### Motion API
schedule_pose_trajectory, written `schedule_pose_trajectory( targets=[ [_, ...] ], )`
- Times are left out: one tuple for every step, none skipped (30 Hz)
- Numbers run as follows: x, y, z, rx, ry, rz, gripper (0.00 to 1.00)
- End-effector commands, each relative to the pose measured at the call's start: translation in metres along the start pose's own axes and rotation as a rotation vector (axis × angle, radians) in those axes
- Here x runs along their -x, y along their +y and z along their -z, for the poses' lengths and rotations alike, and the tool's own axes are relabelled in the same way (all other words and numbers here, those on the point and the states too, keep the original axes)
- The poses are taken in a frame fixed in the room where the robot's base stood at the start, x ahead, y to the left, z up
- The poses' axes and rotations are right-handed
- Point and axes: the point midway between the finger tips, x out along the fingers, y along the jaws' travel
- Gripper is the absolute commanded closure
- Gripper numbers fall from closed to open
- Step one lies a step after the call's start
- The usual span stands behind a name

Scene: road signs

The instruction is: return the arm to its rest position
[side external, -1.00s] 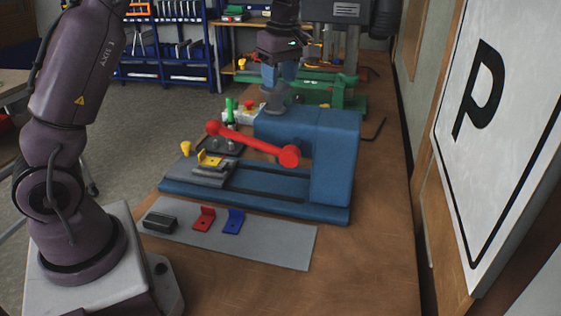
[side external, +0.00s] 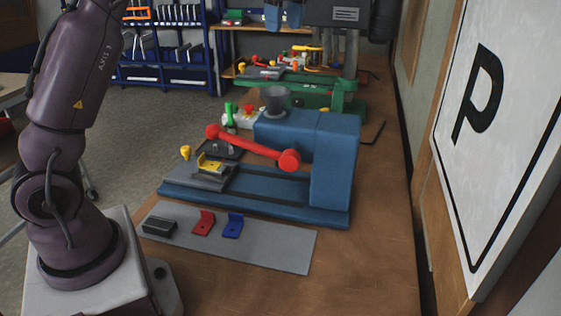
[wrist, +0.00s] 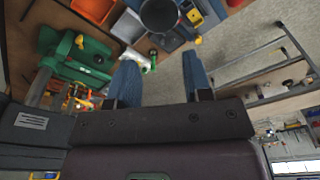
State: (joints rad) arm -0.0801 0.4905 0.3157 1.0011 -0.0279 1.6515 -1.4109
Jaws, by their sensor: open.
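My gripper (side external: 284,15) is at the top edge of the side view, high above the blue press-like machine (side external: 335,160) and its grey cup (side external: 275,98). Only its blue fingers show there; the rest of the hand is cut off. In the wrist view my gripper (wrist: 160,68) has its two blue fingers spread apart with nothing between them. The grey cup (wrist: 160,14) appears beyond the fingertips, at the top of that view.
The machine has a red lever (side external: 252,145) and a yellow bracket (side external: 209,161) at its left. A grey plate (side external: 270,248) in front carries a black block, a red bracket and a blue bracket. A green machine (side external: 345,95) stands behind. A P sign (side external: 500,120) leans at right.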

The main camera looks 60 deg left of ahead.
Motion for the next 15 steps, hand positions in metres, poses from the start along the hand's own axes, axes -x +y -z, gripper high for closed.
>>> schedule_pose_trajectory(
  targets=[
    [0.000,0.000,0.000,-0.005,0.000,0.000,0.54],
    [0.000,0.000,0.000,-0.013,0.000,0.000,0.54],
    [0.000,0.001,0.000,-0.033,0.001,-0.003,0.54],
    [0.000,0.002,0.000,-0.055,0.002,-0.010,0.54],
    [0.000,0.004,0.001,-0.084,0.004,-0.020,0.54],
    [-0.002,0.006,0.001,-0.132,0.008,-0.032,0.54],
    [-0.007,0.007,0.002,-0.175,0.010,-0.035,0.54],
    [-0.015,0.008,0.001,-0.226,0.009,-0.030,0.54],
    [-0.025,0.006,0.000,-0.301,0.006,-0.028,0.54],
    [-0.030,0.004,-0.001,-0.363,0.002,-0.032,0.54],
    [-0.034,0.000,-0.003,-0.427,-0.004,-0.040,0.54],
    [-0.037,-0.007,-0.006,-0.506,-0.010,-0.054,0.54],
    [-0.039,-0.013,-0.008,-0.565,-0.013,-0.066,0.54],
    [-0.040,-0.019,-0.011,-0.625,-0.016,-0.080,0.54],
    [-0.042,-0.028,-0.015,-0.705,-0.020,-0.100,0.54]
  ],
)
